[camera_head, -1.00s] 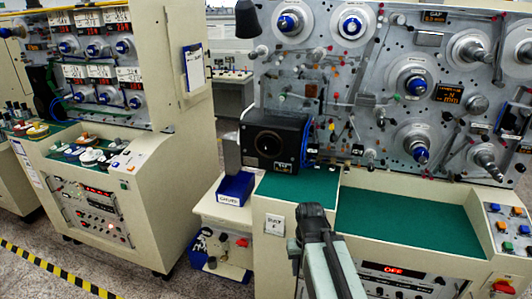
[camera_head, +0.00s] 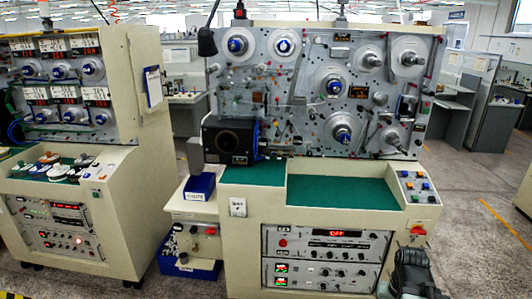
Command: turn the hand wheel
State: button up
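A winding machine stands in the middle with an upright grey panel (camera_head: 300,105) of round spindles. Pale discs with blue hubs sit on it, such as the upper left spindle (camera_head: 237,45), the middle spindle (camera_head: 333,85) and the lower spindle (camera_head: 341,133). Metal-hubbed spindles are at the right, such as the upper right spindle (camera_head: 408,56). A black box with a dark round face (camera_head: 229,141) is at the panel's lower left. I cannot tell which part is the hand wheel. My gripper (camera_head: 411,262) is at the lower right, in front of the machine's base and apart from the spindles. Its fingers are not clear.
A green work surface (camera_head: 342,191) lies below the panel, with a button box (camera_head: 417,187) at its right. A blue bin (camera_head: 200,187) sits on a side shelf. A second machine (camera_head: 100,205) stands at the left. Open floor (camera_head: 470,200) shows at the right.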

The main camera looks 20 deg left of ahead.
aim_at(226, 142)
jog(key=u, duration=0.5)
jog(key=i, duration=0.65)
jog(key=u, duration=1.1)
jog(key=i, duration=1.2)
jog(key=u, duration=0.55)
jog(key=k, duration=0.65)
jog(key=u, duration=0.3)
jog(key=i, duration=0.65)
jog(key=z, duration=0.15)
jog(key=k, duration=0.8)
jog(key=u, duration=0.25)
jog(key=i, duration=0.35)
jog(key=z, duration=0.1)
